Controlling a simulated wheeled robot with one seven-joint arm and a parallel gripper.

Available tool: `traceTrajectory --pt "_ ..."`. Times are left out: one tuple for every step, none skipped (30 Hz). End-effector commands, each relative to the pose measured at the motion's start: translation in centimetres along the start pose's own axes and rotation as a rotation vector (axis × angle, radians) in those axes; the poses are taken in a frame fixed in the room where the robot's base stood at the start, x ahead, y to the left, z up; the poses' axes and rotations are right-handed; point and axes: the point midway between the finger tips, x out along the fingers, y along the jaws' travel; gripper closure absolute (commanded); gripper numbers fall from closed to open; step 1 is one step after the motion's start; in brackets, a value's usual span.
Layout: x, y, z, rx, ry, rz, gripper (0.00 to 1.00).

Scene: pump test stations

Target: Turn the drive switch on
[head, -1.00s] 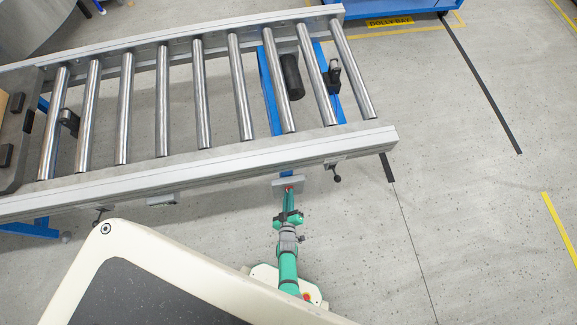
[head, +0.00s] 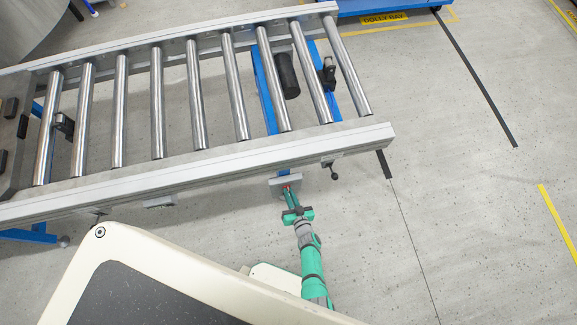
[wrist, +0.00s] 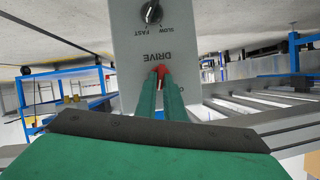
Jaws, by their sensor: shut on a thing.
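The drive switch is a small red lever (wrist: 161,72) on a pale grey control panel (wrist: 126,55), under the upside-down label DRIVE in the wrist view. My gripper (wrist: 160,82) has its two green fingers closed on the red lever, one on each side. The lettering by the lever is mostly hidden by the fingers, so I cannot read its position. In the head view the panel shows as a small grey box (head: 293,180) below the conveyor's near rail. My gripper (head: 289,191) reaches up to it from below.
A black speed knob (wrist: 151,12) marked SLOW and FAST sits on the same panel. The roller conveyor (head: 250,153) stands just beyond my arm, with a small black-knobbed lever (head: 334,174) under its rail.

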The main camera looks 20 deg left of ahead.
Motion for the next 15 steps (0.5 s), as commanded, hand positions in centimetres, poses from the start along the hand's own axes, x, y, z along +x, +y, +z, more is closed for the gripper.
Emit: traceTrajectory --pt "0.13 0.11 -0.08 0.028 0.0 -0.009 1.0" --pt "0.12 0.17 -0.09 0.046 0.001 -0.016 1.0" --pt "0.14 0.15 -0.11 0.069 0.001 -0.027 1.0" --pt "0.16 0.17 -0.12 0.085 0.001 -0.033 1.0" --pt "0.16 0.16 -0.1 0.1 0.001 -0.041 1.0" --pt "0.17 0.17 -0.11 0.12 0.001 -0.05 1.0" --pt "0.19 0.14 -0.1 0.135 0.001 -0.056 1.0" --pt "0.19 0.17 -0.11 0.148 0.001 -0.062 1.0" --pt "0.19 0.13 -0.09 0.165 0.001 -0.071 1.0" --pt "0.19 0.18 -0.1 0.178 0.001 -0.076 1.0" --pt "0.21 0.15 -0.1 0.19 0.001 -0.082 1.0" --pt "0.2 0.2 -0.12 0.205 0.001 -0.088 1.0" --pt "0.2 0.18 -0.09 0.216 0.001 -0.093 1.0" --pt "0.19 0.24 -0.09 0.226 0.001 -0.096 1.0" --pt "0.2 0.25 -0.11 0.241 0.002 -0.102 1.0"
